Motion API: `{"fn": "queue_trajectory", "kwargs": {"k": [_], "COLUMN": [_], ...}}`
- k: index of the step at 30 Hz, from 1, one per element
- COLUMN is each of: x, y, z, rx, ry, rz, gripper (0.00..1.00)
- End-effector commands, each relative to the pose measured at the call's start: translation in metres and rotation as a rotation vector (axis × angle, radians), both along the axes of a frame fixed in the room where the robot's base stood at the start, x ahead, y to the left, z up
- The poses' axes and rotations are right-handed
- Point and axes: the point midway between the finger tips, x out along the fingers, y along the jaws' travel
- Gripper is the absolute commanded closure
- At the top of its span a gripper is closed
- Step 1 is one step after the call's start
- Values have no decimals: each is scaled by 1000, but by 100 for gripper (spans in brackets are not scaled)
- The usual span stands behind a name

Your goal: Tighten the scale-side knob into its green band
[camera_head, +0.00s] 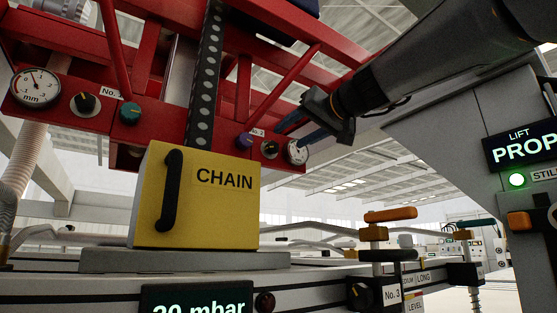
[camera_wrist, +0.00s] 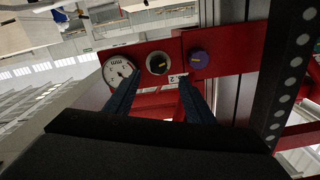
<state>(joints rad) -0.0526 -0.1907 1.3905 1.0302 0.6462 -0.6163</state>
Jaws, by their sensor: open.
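My gripper (camera_head: 291,133) is open and empty, reaching in from the upper right toward the No. 2 panel on the red truss. In the wrist view its fingertips (camera_wrist: 160,78) appear on either side of, and just below, a black knob (camera_wrist: 158,63) with a yellow pointer mark. The knob also shows in the head view (camera_head: 270,149). It sits between a white dial gauge (camera_wrist: 118,71) and a purple knob (camera_wrist: 198,60). I cannot tell whether the fingers touch the knob. No green band can be made out; the gauge is small and partly behind a finger.
A No. 1 group with a dial gauge (camera_head: 36,86), a black knob (camera_head: 85,102) and a teal knob (camera_head: 130,113) is on the left of the red truss (camera_head: 60,40). A yellow CHAIN box (camera_head: 215,215) stands below. A green lamp (camera_head: 516,180) glows at right.

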Motion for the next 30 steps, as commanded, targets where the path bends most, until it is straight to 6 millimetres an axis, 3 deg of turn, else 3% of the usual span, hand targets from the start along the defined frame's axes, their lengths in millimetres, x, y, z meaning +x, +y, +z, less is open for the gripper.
{"fn": "queue_trajectory", "kwargs": {"k": [5, 18, 29, 30], "x": [10, 60, 65, 65], "y": [5, 39, 43, 43], "z": [1, 0, -1, -1], "rx": [0, 0, -1, -1], "ry": [1, 2, 1, 1], "rz": [-3, -3, -3, -3], "gripper": [51, 51, 51, 54]}}
